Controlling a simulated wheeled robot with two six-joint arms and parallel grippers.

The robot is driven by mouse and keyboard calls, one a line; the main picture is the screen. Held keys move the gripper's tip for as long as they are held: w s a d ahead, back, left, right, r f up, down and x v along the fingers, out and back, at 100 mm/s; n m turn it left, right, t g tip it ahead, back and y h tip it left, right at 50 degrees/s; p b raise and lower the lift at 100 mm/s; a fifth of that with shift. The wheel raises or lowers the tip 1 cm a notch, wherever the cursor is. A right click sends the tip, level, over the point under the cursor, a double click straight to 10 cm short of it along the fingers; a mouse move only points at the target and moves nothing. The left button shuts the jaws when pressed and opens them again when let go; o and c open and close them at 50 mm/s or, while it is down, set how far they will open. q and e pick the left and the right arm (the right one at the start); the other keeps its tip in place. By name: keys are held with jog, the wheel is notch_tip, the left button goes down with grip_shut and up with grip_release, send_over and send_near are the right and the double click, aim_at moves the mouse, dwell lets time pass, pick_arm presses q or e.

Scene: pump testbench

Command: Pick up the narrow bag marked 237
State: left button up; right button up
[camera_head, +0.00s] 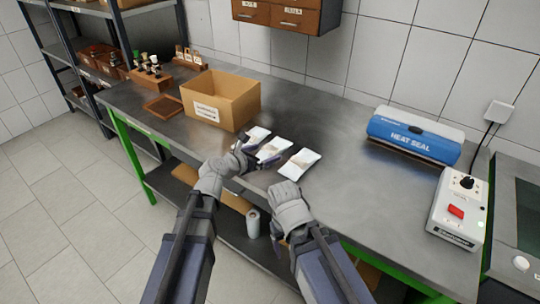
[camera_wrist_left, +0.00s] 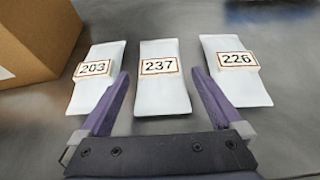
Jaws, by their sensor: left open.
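The narrow white bag marked 237 (camera_wrist_left: 165,92) lies flat on the bench, the middle one of three bags in the left wrist view. It also shows in the head view (camera_head: 272,149). My left gripper (camera_wrist_left: 160,76) is open and empty, its fingers on either side of the 237 bag as seen from the wrist. In the head view my left gripper (camera_head: 243,157) is at the bench's front edge, near the bags.
The bag marked 203 (camera_wrist_left: 95,80) lies to the left and the bag marked 226 (camera_wrist_left: 235,72) to the right. An open cardboard box (camera_head: 222,100) stands behind left. A blue heat sealer (camera_head: 414,136) and a control box (camera_head: 459,210) are at right. Bench between is clear.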

aim_at(271, 149)
pick_arm(q)
jog(key=b+x, duration=0.1)
jog(key=x, duration=0.3)
jog(key=shift+a, duration=0.1)
jog(key=shift+c, duration=0.2)
jog(key=c, duration=1.3)
jog(key=shift+r, duration=0.2)
jog(key=shift+c, duration=0.2)
notch_tip(271, 149, up, 10)
jog(key=p, duration=1)
jog(key=shift+f, duration=0.15)
